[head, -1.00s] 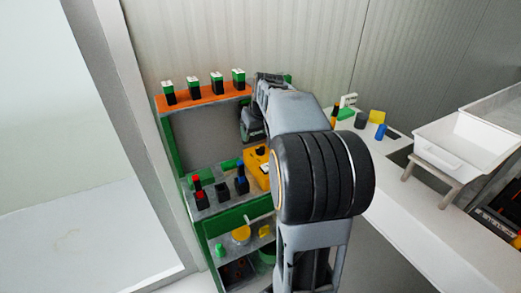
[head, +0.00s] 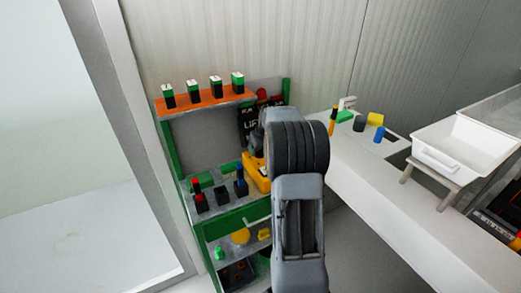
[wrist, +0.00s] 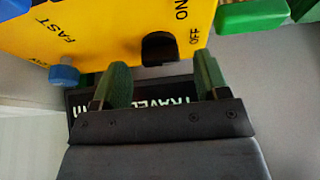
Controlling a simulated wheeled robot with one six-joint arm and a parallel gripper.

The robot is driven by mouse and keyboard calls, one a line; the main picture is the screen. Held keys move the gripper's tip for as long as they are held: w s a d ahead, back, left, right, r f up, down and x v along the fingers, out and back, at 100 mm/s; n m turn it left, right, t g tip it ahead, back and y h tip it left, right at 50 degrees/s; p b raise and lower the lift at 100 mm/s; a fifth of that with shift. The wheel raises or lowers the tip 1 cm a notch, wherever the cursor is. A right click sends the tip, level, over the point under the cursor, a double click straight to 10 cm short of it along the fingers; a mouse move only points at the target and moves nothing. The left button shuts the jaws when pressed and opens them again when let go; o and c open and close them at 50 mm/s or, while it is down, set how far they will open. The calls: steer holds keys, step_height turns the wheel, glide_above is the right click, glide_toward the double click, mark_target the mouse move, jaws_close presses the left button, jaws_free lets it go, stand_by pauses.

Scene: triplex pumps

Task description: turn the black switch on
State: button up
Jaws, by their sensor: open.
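The print there reads ON and OFF at the right of the switch and FAST at the left. My gripper (wrist: 163,82) is open, its two green-padded fingers apart just below the switch in the picture, with nothing held between them. I cannot tell whether they touch the box. In the head view the yellow box (head: 256,180) shows partly behind my arm, which hides the switch and most of the gripper.
A blue knob (wrist: 64,77) is at the box's left corner, near a finger. A green part (wrist: 250,18) is close at upper right. Red, black and blue switches (head: 220,192) stand on the shelf left of the box. A white table (head: 375,185) lies right.

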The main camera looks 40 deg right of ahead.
steer(key=shift+x, duration=0.8)
steer(key=shift+c, duration=0.4)
